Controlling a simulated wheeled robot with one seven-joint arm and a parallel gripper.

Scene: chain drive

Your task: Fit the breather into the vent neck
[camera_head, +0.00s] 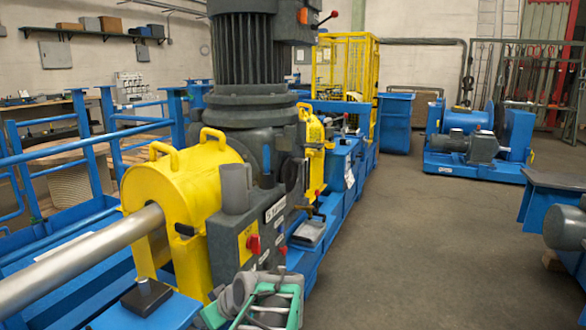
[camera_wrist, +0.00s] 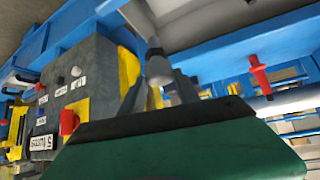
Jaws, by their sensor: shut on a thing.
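My gripper (camera_wrist: 158,92) is shut on a small grey cylindrical piece with a darker narrow end, which I take to be the breather (camera_wrist: 157,66). The fingers stand on either side of it in the wrist view. In the head view my green and grey arm end is low in the middle, in front of the grey control box, and the held piece cannot be made out there. I cannot tell which part is the vent neck. A grey upright cylinder (camera_head: 235,188) and a thin dark upright pipe (camera_head: 266,160) stand beside the big motor column, above and apart from my arm.
The control box (camera_head: 262,228) carries a red knob (camera_head: 253,244). A yellow guard (camera_head: 175,190) covers a thick shaft (camera_head: 80,256). A black block (camera_head: 147,297) sits on the blue frame. The motor (camera_head: 250,55) rises behind.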

